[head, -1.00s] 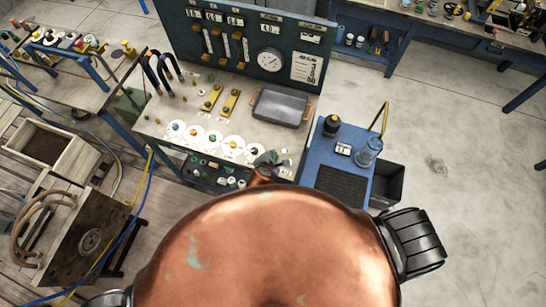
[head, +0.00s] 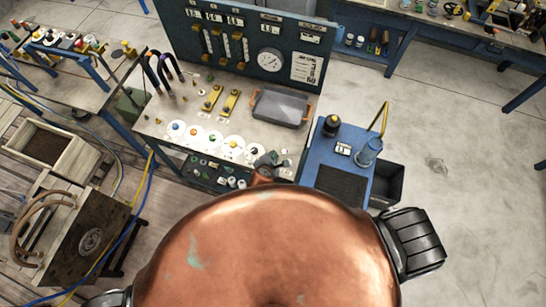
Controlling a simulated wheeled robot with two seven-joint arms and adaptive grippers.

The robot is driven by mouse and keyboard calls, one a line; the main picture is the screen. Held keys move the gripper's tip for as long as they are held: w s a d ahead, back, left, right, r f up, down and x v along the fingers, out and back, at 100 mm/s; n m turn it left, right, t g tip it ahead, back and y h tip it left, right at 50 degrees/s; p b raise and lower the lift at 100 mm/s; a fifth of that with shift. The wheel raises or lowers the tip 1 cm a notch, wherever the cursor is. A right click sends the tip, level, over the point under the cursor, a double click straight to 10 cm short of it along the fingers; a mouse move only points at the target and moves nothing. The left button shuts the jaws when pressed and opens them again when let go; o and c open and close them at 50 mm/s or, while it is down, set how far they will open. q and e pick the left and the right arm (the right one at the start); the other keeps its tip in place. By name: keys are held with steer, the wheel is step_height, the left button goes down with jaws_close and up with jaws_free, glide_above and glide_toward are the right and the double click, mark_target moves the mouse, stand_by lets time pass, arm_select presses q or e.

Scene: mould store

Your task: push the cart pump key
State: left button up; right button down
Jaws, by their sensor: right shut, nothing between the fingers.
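A blue cart (head: 311,178) stands at the right end of the bench. On its top is a small white unit with dark keys (head: 343,149); I cannot tell which key is the pump key. A dark round-topped container (head: 331,126) and a clear bluish jar (head: 368,151) stand beside it. My left gripper is not in view.
The bench (head: 180,117) carries white dials (head: 214,139), brass fittings and a grey tray (head: 281,107), with a tall gauge panel (head: 244,45) behind. A yellow bent tube (head: 384,118) rises from the cart. A dark bin (head: 391,187) adjoins its right side. The floor further right is clear.

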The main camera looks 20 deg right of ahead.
steer(key=shift+f, duration=0.35)
stand_by(0.3)
steer(key=shift+r, duration=0.1)
steer(key=shift+r+p, duration=0.8)
steer(key=shift+p, duration=0.35)
step_height(320, 180, up, 4)
steer(key=p, duration=0.5)
steer(key=shift+r, duration=0.15)
steer(key=shift+r+p, duration=0.75)
steer(key=shift+r, duration=0.1)
